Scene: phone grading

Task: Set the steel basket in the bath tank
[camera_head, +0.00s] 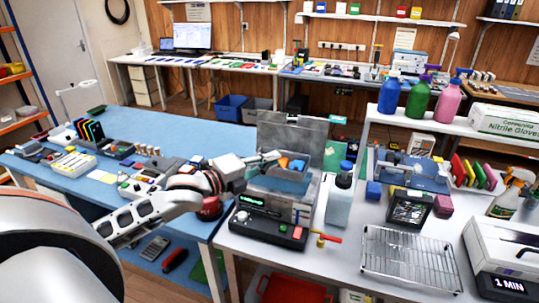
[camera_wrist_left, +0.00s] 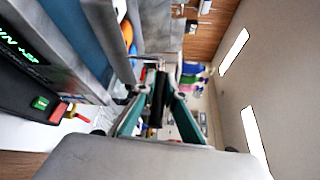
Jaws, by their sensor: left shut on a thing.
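The bath tank (camera_head: 298,212) stands on the near end of the white table, its grey lid (camera_head: 290,135) raised behind it. Its control panel (camera_head: 265,228) faces me and also shows at the left of the left wrist view (camera_wrist_left: 22,75). My left gripper (camera_head: 272,158) is above the tank's mouth by these pieces. In the left wrist view its fingers (camera_wrist_left: 157,100) are closed around a dark bar, seemingly the basket's handle.
A pale bottle (camera_head: 339,203) stands close right of the tank. A wire rack (camera_head: 410,262) lies further right, behind it a dark display unit (camera_head: 409,210). A red-handled tool (camera_head: 322,238) lies by the panel. The blue table (camera_head: 140,120) is at left.

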